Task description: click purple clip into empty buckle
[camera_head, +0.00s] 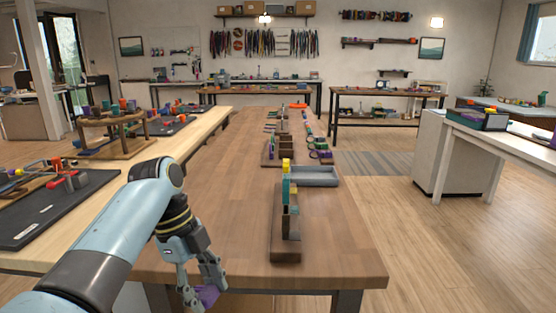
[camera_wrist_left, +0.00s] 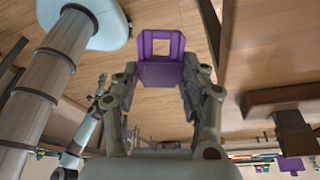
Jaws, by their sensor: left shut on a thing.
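A purple clip (camera_head: 207,296) is held between the fingers of my left gripper (camera_head: 204,290), low in the head view, just off the front edge of the table. In the left wrist view the purple clip (camera_wrist_left: 161,60) shows as a flat frame with a rectangular opening, and the left gripper (camera_wrist_left: 160,88) is shut on its solid end. A wooden stand (camera_head: 286,225) with teal and yellow parts (camera_head: 286,180) is on the table, right of the gripper and apart from it. I cannot make out an empty buckle. What looks like my right gripper (camera_wrist_left: 101,88) is small in the wrist view, its jaws unclear.
A grey tray (camera_head: 316,180) lies beside the stand. More coloured parts (camera_head: 318,148) lie farther back along the wooden table (camera_head: 220,225). The near table surface left of the stand is clear. A side bench with a black mat (camera_head: 55,205) is at the left.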

